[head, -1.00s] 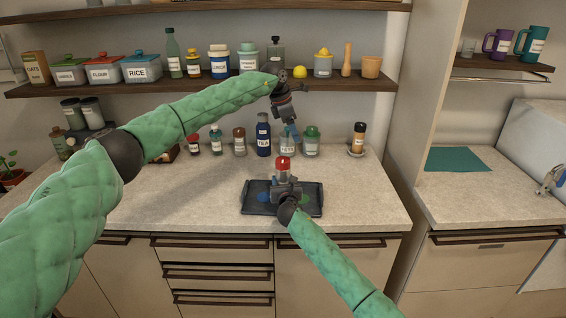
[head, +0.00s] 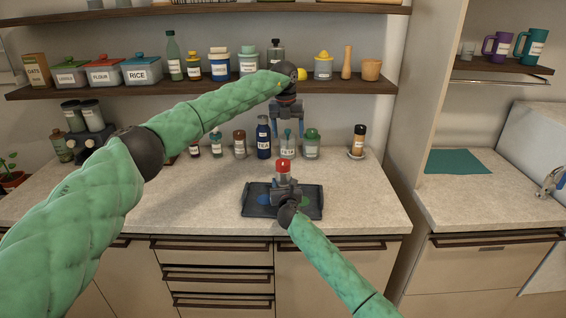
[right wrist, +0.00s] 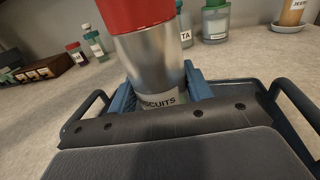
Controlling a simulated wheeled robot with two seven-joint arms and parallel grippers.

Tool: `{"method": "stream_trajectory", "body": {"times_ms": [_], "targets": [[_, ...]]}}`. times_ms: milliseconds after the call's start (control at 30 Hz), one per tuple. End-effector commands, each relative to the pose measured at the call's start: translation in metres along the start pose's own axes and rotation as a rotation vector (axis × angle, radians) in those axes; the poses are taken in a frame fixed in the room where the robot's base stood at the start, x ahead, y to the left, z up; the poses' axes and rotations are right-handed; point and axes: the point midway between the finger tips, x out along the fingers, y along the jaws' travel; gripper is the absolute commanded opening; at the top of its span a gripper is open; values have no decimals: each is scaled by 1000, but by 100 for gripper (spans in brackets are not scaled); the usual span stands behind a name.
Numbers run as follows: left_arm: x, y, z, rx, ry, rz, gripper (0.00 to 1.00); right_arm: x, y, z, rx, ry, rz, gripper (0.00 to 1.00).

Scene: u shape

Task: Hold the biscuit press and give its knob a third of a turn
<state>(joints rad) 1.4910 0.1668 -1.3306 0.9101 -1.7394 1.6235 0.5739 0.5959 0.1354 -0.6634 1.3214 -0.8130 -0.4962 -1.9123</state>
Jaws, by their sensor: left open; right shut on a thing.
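The biscuit press is a metal cylinder with a red knob (head: 283,164) on top; it stands upright over the dark tray (head: 310,201) on the counter. In the right wrist view its metal body (right wrist: 155,62) and a label ending in "SCUITS" show below the red part. My right gripper (head: 285,187) is shut on the press from the near side, and its blue fingers flank the body in the right wrist view (right wrist: 163,88). My left gripper (head: 287,132) is open, pointing down above the press, apart from the red knob.
Several bottles and jars, including a blue bottle (head: 263,138) and a green-lidded jar (head: 312,145), stand along the wall behind the press. A loaded shelf (head: 200,86) hangs above. The counter's left front is clear.

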Motion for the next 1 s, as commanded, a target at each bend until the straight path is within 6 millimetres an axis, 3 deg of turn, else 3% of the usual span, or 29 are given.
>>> {"method": "stream_trajectory", "body": {"times_ms": [500,800,1000], "targets": [[0,17,-6,-701,17,80,70,0,0,0,0,0,0,13],[2,17,-7,-864,13,86,70,0,0,0,0,0,0,13],[21,19,-8,-870,14,87,70,0,0,0,0,0,0,13]]}}
